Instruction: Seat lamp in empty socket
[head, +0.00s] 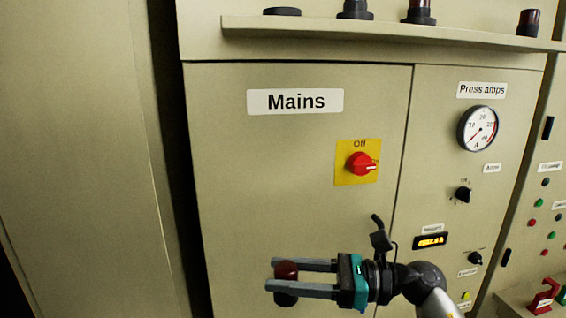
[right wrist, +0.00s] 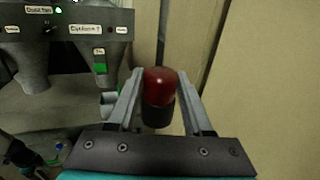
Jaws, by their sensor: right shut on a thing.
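My right gripper (head: 273,274) is shut on a lamp (head: 287,271) with a dark red dome and a black base. It holds the lamp upright in front of the lower part of the Mains door. In the right wrist view the lamp (right wrist: 159,82) sits between the fingertips of my right gripper (right wrist: 159,88). A low black ring (head: 282,11) with no lamp on it stands at the left of the ledge, well above the gripper; it looks like an empty socket. My left gripper is not in view.
The ledge (head: 390,30) juts out above the Mains cabinet. A red-topped lamp (head: 420,12) and another dark red lamp (head: 528,22) stand on it, with a black fitting (head: 355,10) cut off by the frame. A red switch (head: 361,163) protrudes from the door.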

